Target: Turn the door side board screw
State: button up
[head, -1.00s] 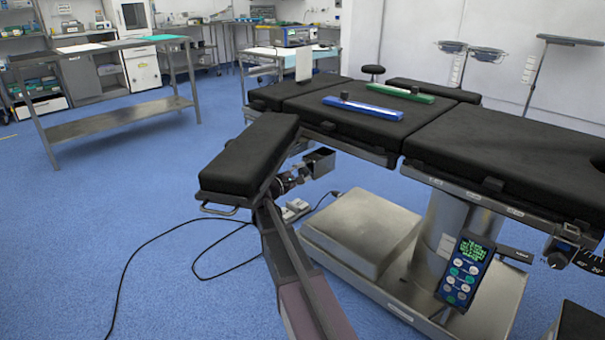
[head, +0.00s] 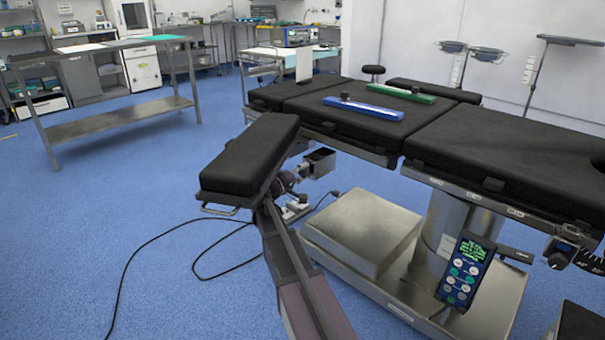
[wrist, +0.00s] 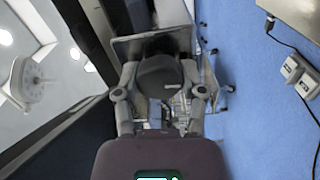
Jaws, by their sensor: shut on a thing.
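The wrist view shows a dark rounded knob, the screw (wrist: 162,77), between the two grey fingers of my gripper (wrist: 160,90). The fingers are shut on it from both sides. A metal plate or box edge (wrist: 125,47) stands just beyond the screw. In the head view my gripper (head: 288,182) is small and partly covered, below the operating table's edge and beside a black padded board (head: 245,155). The screw itself cannot be made out there.
A black cable (head: 135,260) lies on the open blue floor.

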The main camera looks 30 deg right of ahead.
jog(key=shift+m, duration=1.2)
jog(key=o, duration=1.2)
jog(key=shift+c, duration=0.2)
jog(key=shift+a, duration=0.1)
jog(key=v, duration=1.1)
jog(key=shift+a, duration=0.4)
jog(key=shift+s, duration=0.15)
